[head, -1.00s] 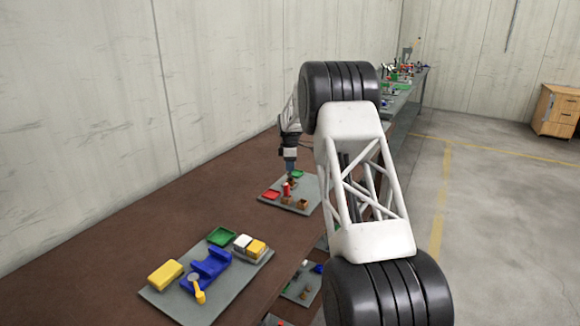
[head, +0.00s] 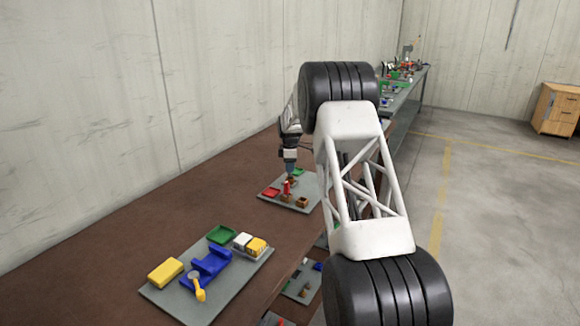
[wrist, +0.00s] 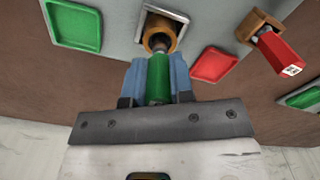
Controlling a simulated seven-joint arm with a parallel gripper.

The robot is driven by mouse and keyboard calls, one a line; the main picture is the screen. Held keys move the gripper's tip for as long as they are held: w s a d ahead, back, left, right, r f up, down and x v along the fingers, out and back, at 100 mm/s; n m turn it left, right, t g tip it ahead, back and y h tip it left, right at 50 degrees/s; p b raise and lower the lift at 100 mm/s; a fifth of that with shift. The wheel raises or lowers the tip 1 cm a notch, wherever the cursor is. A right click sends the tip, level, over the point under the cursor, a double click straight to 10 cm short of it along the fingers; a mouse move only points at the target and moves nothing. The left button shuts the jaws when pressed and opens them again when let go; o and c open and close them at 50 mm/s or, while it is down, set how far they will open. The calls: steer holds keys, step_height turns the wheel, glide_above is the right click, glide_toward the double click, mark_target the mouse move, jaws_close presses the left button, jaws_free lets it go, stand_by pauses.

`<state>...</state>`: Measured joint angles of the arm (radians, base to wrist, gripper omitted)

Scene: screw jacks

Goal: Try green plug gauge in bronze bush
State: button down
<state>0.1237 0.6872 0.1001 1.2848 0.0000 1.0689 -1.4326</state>
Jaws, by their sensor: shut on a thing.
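The green plug gauge (wrist: 158,78) is between the blue fingers of my gripper (wrist: 158,70), which is shut on it. Its grey tip (wrist: 158,46) points at the bronze bush (wrist: 160,30) and overlaps the bush's mouth. I cannot tell how deep the tip sits, if it is inside. The bush stands on the grey plate (wrist: 196,12).
A green tray (wrist: 72,27) and a red tray (wrist: 214,65) flank the bush. A red gauge (wrist: 278,50) sits at a brown block (wrist: 260,24) to the right. A nearer plate (head: 226,284) holds a blue cradle (head: 212,264) and a yellow block (head: 165,272). Bare bench lies between the plates.

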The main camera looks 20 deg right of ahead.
steer(key=shift+f, duration=1.2)
stand_by(2.0)
steer(key=shift+r, duration=0.2)
steer(key=shift+r, duration=1.5)
steer(key=shift+r, duration=0.15)
steer(key=shift+r, duration=1.9)
